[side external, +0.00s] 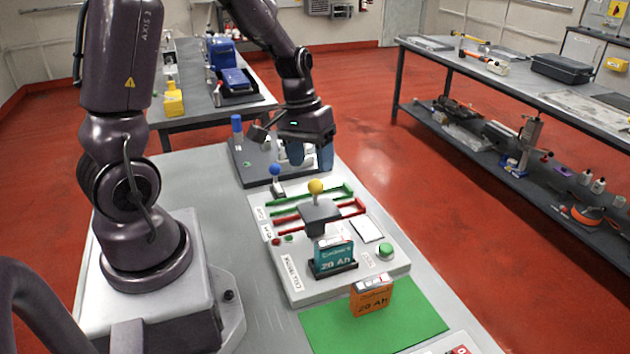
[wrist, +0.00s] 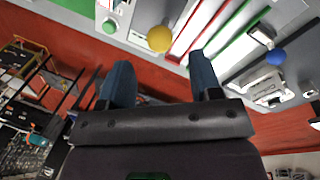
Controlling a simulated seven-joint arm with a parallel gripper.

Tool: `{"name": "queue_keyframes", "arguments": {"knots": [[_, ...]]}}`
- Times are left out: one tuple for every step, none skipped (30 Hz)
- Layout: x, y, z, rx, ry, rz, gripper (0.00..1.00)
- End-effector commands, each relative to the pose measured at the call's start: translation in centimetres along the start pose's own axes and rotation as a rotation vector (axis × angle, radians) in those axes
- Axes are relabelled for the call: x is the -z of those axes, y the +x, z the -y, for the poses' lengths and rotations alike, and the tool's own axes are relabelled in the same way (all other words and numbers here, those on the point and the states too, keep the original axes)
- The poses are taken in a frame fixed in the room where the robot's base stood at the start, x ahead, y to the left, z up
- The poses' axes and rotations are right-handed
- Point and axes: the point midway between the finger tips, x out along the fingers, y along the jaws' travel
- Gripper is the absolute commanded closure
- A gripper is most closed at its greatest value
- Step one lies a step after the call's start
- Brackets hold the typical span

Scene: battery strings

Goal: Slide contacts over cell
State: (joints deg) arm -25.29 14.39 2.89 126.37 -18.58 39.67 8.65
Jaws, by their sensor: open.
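A teal cell marked 20 Ah (side external: 334,255) stands in a black holder on the grey tester board (side external: 290,285). Behind it is a dark contact slide (side external: 320,215) with a yellow ball knob (side external: 316,186), apart from the cell. The yellow knob also shows in the wrist view (wrist: 160,39). A blue ball knob (side external: 275,169) stands farther back by the green rail; it shows in the wrist view too (wrist: 275,57). My gripper (side external: 311,155) is open and empty, above the far end of the board, with its two blue fingers (wrist: 160,75) apart.
An orange 20 Ah cell (side external: 371,296) stands on a green mat (side external: 415,318) in front of the board. A green button (side external: 386,251) is at the board's right. A dark plate with a blue-topped post (side external: 237,125) is at the far end.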

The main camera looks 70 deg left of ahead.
Motion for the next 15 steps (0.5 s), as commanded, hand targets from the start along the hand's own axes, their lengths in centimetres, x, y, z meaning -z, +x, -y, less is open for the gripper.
{"name": "queue_keyframes", "arguments": {"knots": [[-0.1,1.1,0.0,0.001,0.000,0.007,0.42],[-0.1,1.7,0.0,0.001,0.000,0.007,0.42],[-0.1,2.4,0.0,0.000,-0.001,0.006,0.42],[-0.1,2.9,0.1,0.001,-0.001,0.006,0.42],[-0.1,3.2,0.1,0.001,-0.001,0.005,0.42],[-0.1,3.8,0.0,0.001,0.000,0.005,0.42],[-0.1,4.1,0.0,0.000,0.000,0.004,0.42],[-0.1,4.4,0.0,0.000,0.000,0.003,0.42],[-0.1,4.7,0.0,0.000,0.000,0.003,0.42],[0.0,4.9,0.0,0.000,0.001,0.002,0.42],[0.0,5.0,0.0,0.000,0.001,0.001,0.42],[0.0,5.2,0.0,0.000,0.001,0.000,0.42],[0.0,5.2,0.0,0.001,0.001,0.000,0.42],[0.0,5.3,0.0,0.000,0.001,0.000,0.42],[0.0,5.3,0.0,0.000,0.001,0.000,0.42]]}}
